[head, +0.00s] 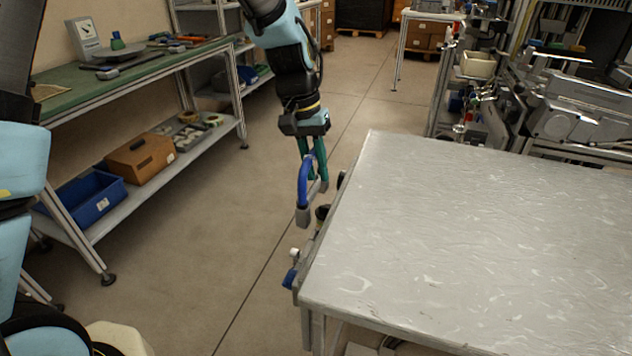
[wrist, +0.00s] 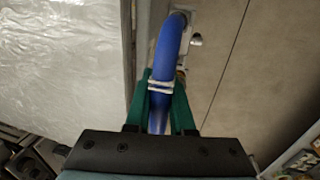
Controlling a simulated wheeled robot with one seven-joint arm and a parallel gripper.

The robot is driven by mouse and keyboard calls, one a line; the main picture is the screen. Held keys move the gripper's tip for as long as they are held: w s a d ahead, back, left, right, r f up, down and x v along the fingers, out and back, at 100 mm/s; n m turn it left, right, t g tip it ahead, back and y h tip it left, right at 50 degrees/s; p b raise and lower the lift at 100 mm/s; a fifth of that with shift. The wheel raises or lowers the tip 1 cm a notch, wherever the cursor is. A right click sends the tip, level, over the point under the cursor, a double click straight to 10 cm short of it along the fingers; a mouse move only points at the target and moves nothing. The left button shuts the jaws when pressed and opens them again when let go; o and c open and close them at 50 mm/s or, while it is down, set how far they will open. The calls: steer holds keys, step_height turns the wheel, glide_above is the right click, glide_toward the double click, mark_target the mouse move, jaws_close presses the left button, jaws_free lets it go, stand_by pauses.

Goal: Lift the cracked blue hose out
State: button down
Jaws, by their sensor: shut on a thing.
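The blue hose (head: 303,182) is a curved length with a grey end fitting (head: 303,216) at its lower end in the head view. My gripper (head: 314,172), with green fingers, points down and is shut on the hose beside the left edge of the metal-topped table. In the wrist view the hose (wrist: 168,50) passes between the green fingers (wrist: 165,100) and bends away toward a grey fitting. A whitish wrap circles it just beyond the fingertips; I cannot tell whether it covers the crack. Whether the far end is attached to anything is unclear.
The metal-topped table (head: 470,240) is bare, with small fittings along its left side, including a blue one (head: 290,277). A green-topped workbench (head: 160,62) stands left, with a blue bin (head: 88,202) and a brown box (head: 140,157) on its lower shelf. Floor between them is clear.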

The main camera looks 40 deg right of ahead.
steer(key=shift+r+p, duration=2.4)
steer(key=shift+r, duration=0.65)
